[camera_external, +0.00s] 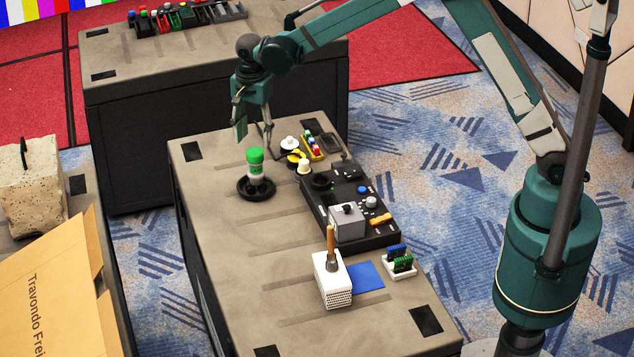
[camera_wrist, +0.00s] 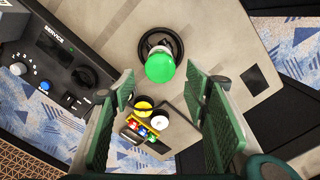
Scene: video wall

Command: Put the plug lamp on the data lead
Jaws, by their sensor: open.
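A lamp-like piece with a green domed top and pale body (camera_external: 255,164), which looks like the plug lamp, stands upright on the table at the coiled black ring (camera_external: 241,189), which looks like the data lead. I cannot tell if it rests on the ring or inside it. In the wrist view the green top (camera_wrist: 160,68) hides part of the black ring (camera_wrist: 150,42). My gripper (camera_external: 255,141) is open and empty, pointing down just above the green top. In the wrist view the green top shows beyond and between my fingertips (camera_wrist: 158,95).
A black console (camera_external: 376,238) is right of the lamp. White and yellow round pieces (camera_external: 290,143) and a yellow tray (camera_external: 318,155) stand behind right. A white block (camera_external: 331,287) with a brush, a blue cloth (camera_external: 366,276) and a card holder (camera_external: 400,270) are in front. The table's left side is clear.

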